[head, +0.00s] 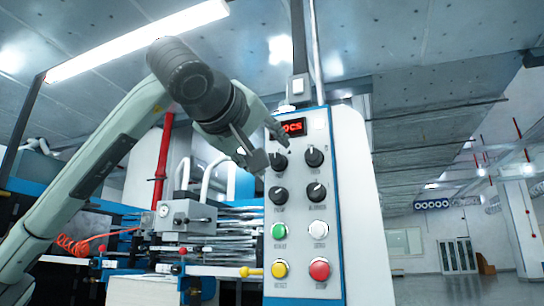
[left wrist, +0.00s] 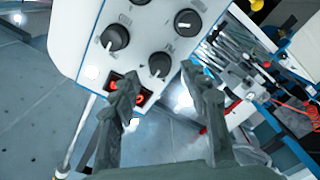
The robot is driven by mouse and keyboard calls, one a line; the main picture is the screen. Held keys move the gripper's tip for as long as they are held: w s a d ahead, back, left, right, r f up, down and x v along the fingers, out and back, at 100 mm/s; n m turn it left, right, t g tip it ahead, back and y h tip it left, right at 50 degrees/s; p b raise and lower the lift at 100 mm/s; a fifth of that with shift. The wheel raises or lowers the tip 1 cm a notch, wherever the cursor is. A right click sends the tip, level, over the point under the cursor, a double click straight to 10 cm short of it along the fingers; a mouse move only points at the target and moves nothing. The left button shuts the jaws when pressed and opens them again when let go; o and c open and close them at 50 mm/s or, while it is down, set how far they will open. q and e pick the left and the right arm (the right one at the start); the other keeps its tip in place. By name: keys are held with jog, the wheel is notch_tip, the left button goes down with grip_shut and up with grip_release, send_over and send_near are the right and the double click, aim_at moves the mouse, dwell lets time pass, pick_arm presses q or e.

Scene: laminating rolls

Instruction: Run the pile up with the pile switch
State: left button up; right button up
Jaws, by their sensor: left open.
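The control panel (head: 298,230) stands upright with several black rotary knobs and a red-lit display (head: 293,127). I cannot read which knob is the pile switch. My left gripper (head: 265,147) is open in front of the panel's upper left, beside the upper-left knob (head: 279,162). In the left wrist view, the panel is turned nearly upside down. There that knob (left wrist: 160,65) shows between and just beyond the open fingertips (left wrist: 160,80); I cannot tell whether they touch it. The left finger partly covers the display. The upper-right knob (head: 314,157) is uncovered. My right gripper is not in view.
Two lower knobs, the left (head: 278,196) and the right (head: 317,192), sit above green (head: 279,231), white (head: 318,229), yellow (head: 280,269) and red (head: 319,269) buttons. Machine parts (head: 188,217) and a coiled red hose (head: 72,245) lie left of the panel. Open floor lies right.

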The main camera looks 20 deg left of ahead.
pick_arm(q)
jog(key=s, duration=0.9)
jog(key=shift+a, duration=0.15)
jog(key=shift+s, duration=0.1)
